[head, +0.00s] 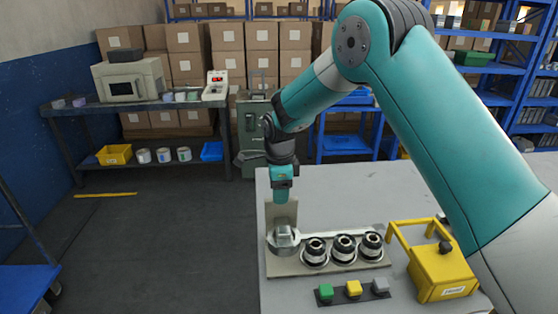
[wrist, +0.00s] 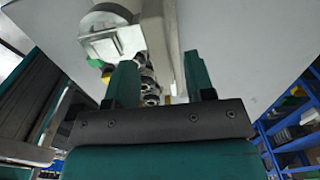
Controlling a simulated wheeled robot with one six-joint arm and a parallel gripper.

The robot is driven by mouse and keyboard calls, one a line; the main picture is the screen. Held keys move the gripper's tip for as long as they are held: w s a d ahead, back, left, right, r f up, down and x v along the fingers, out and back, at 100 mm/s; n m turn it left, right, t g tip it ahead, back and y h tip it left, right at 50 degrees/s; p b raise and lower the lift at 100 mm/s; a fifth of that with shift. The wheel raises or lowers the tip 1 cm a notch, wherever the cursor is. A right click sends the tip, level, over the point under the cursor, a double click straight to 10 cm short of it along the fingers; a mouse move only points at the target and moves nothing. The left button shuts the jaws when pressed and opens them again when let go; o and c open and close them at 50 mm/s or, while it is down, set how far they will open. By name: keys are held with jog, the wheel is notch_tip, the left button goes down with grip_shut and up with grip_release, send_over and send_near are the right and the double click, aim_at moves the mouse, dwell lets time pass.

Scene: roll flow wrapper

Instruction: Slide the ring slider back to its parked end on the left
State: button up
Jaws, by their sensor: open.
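A beige fixture (head: 283,267) stands on the grey table. At its left end is a round silver part with a squarish block on top (head: 283,238), also large in the wrist view (wrist: 110,38). Several black-and-silver ring-shaped parts (head: 344,248) sit in a row to its right; I cannot tell which part is the ring slider. A pale upright plate and rail (wrist: 162,50) run along the fixture's back. My gripper (head: 281,198) is above the left end, pointing down. In the wrist view its teal fingers (wrist: 161,82) are apart, with part of the rail visible between them. I see nothing held.
Green, yellow and grey buttons (head: 353,289) sit in front of the fixture. A yellow box with a handle frame (head: 442,272) stands to the right. The table (head: 340,200) behind the fixture is clear. A workbench (head: 140,103) and shelves stand farther back.

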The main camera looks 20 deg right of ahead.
notch_tip(320, 180, up, 12)
jog(key=b, duration=0.1)
jog(key=shift+r, duration=0.15)
dwell(0.3)
jog(key=s+a+r+n+y, duration=0.1)
jog(key=s+a+n+y, duration=0.1)
jog(key=s+n, duration=1.2)
jog(key=s+a+r+n+y, duration=0.2)
jog(key=s+a+n, duration=0.1)
jog(key=s+n, duration=1.1)
jog(key=s, duration=0.6)
jog(key=shift+a, duration=0.4)
